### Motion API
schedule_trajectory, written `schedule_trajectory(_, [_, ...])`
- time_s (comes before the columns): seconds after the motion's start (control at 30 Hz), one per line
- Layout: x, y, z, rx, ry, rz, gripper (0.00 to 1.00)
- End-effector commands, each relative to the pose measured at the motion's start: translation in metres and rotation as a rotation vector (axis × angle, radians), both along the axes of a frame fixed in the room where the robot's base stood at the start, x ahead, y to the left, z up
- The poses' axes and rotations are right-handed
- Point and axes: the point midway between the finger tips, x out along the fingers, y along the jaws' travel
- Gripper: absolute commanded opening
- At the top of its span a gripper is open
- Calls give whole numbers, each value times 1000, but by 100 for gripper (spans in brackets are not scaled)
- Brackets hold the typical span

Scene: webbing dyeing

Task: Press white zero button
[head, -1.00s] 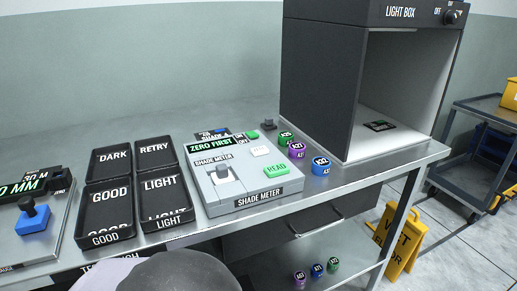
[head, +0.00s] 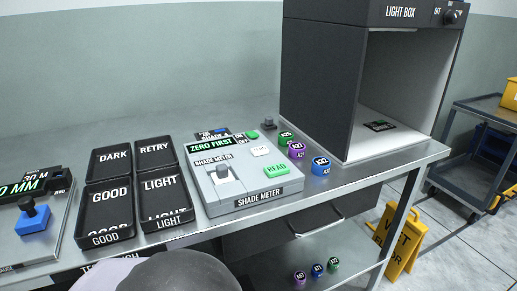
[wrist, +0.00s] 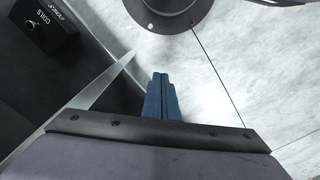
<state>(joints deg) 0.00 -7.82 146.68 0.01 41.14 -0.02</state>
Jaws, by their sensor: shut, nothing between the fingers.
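The shade meter (head: 230,197) is a pale grey device on the steel bench in the head view. Its display (head: 211,145) reads ZERO FIRST in green. The white zero button (head: 261,151) sits on its upper right, above the green READ button (head: 276,169). My gripper (wrist: 160,77) shows in the wrist view as two blue fingers shut together with nothing between them, above pale floor. The gripper is not visible in the head view, and the white button is not in the wrist view.
Black trays (head: 109,207) stand left of the meter. Coloured labelled coils (head: 320,166) stand to its right, before the dark light box (head: 321,91). A small black knob (head: 269,124) stands behind. A dark box labelled COILS (wrist: 40,28) shows in the wrist view.

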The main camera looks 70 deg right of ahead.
Motion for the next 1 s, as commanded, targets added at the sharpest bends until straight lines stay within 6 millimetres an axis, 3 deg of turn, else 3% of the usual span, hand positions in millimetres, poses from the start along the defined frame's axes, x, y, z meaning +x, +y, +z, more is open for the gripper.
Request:
schedule_trajectory(0.17, [0, 0, 5, 0, -1, 0, 0])
schedule_trajectory(0.37, [3, 0, 28, 0, -10, 0, 0])
schedule_trajectory(1.0, [25, 0, 164, 0, -82, 0, 0])
